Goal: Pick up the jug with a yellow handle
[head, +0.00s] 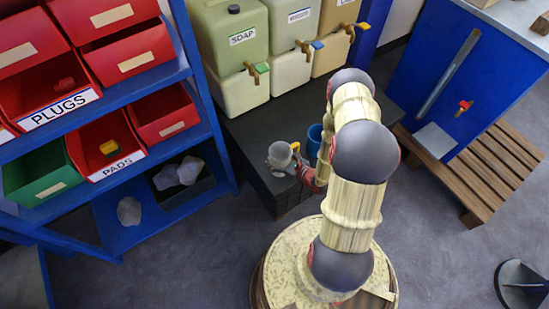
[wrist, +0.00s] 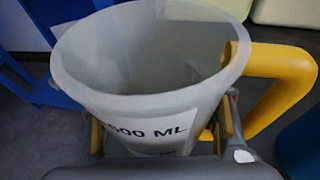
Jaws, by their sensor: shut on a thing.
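The jug with a yellow handle is a pale grey, open-topped jug (wrist: 140,104) with a white label that ends in "00 ML". It fills the middle of the wrist view, with its yellow handle (wrist: 285,75) to the right. My gripper (wrist: 163,130) is shut on the jug's body, one finger on each side below the rim. In the head view the jug (head: 279,155) is small, at the front edge of the dark bench, beside my gripper (head: 296,162). Its underside is hidden, so I cannot tell whether it touches the bench.
A blue cup (head: 314,141) stands close by on the dark bench (head: 245,128), partly behind my arm. Soap canisters (head: 240,92) with taps line the bench's back. A blue shelf (head: 110,105) with red and green bins is at left. A slatted wooden platform (head: 490,165) is at right.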

